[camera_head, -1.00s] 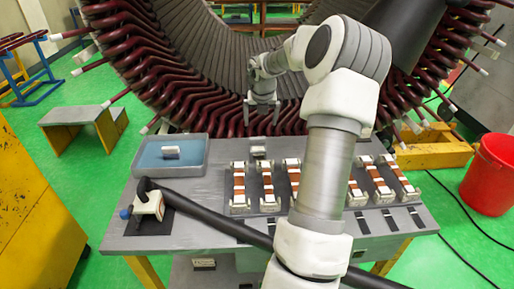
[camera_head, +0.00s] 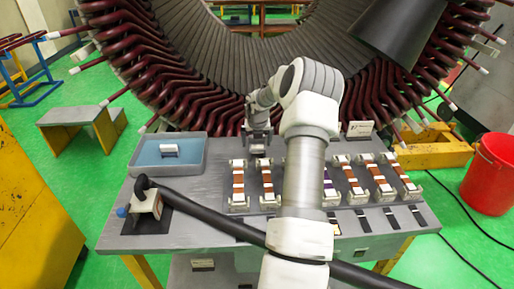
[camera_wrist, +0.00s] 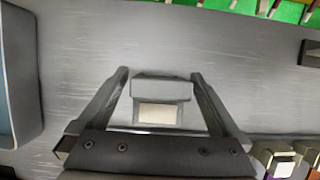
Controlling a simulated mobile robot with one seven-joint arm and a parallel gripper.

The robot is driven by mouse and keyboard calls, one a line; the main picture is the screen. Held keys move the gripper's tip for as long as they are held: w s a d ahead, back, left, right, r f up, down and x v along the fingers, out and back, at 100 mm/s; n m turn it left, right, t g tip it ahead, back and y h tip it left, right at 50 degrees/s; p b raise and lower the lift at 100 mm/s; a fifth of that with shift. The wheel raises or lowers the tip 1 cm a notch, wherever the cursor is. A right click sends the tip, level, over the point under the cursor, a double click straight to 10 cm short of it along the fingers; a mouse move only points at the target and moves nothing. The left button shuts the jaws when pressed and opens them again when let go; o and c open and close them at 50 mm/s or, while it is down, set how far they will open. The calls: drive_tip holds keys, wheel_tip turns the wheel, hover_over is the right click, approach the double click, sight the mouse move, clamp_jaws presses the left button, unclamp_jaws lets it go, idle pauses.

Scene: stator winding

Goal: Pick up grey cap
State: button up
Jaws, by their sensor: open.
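A small grey cap (camera_wrist: 161,90) with a pale front face stands on the grey tabletop. In the wrist view it sits between the two spread fingers of my gripper (camera_wrist: 160,74), with a gap on each side. In the head view the cap (camera_head: 258,150) is near the back edge of the table, and my gripper (camera_head: 258,138) is right above it, pointing down and partly covering it. My gripper is open and holds nothing.
A blue-lined tray (camera_head: 168,166) with a small white block (camera_head: 169,150) stands to the left. Several copper-and-white pieces (camera_head: 267,183) stand in a row in front of the cap. A thick black cable (camera_head: 208,213) crosses the table front. The large stator (camera_head: 185,75) rises behind.

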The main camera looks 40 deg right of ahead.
drive_tip(key=shift+w+d+f, duration=0.15)
drive_tip(key=shift+f, duration=0.3)
drive_tip(key=c, duration=1.4)
drive_tip(key=shift+r, duration=0.1)
